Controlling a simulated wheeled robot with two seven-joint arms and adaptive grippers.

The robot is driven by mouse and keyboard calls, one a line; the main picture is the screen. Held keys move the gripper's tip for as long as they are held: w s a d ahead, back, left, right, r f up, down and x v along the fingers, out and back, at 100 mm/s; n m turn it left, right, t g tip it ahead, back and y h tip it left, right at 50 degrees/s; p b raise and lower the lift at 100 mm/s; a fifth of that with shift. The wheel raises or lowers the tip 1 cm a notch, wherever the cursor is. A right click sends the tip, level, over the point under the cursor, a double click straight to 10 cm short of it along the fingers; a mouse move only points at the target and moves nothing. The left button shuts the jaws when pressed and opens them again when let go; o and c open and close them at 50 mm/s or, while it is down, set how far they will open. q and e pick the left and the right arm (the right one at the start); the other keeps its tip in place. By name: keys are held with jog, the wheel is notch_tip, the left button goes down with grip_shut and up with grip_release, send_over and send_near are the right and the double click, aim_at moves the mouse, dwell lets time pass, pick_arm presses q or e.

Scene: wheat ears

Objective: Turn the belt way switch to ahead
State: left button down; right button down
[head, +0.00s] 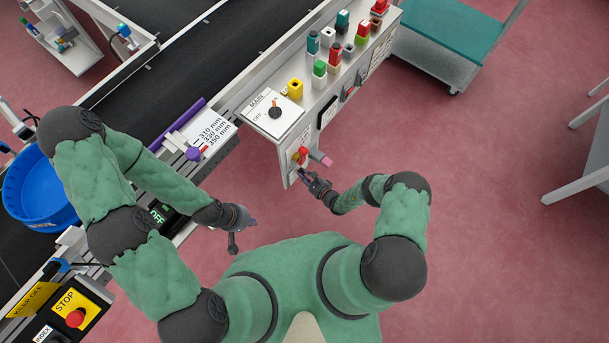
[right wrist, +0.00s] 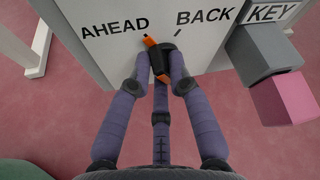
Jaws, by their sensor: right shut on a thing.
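The belt way switch (right wrist: 155,57) is a black knob with an orange pointer on a white panel, seen in the right wrist view. The pointer's upper end tilts left, at the mark by the word AHEAD (right wrist: 115,27); the word BACK (right wrist: 207,16) and its mark are to the right. My right gripper (right wrist: 162,75) is shut on the knob, with fingers on both sides of it. In the head view, my right gripper (head: 309,180) is at the panel's lower end, and the switch is not clear there. My left gripper (head: 242,236) is empty with fingers spread, beside the conveyor.
A grey block with a pink end (right wrist: 285,97) sticks out beside the switch, under the KEY label (right wrist: 270,12). The MAIN switch (head: 275,113) and several coloured buttons are further up the console. A blue tub (head: 38,190) and STOP button (head: 75,317) are at left.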

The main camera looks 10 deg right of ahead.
jog(key=c, duration=1.4)
grip_release()
jog(key=v, duration=1.2)
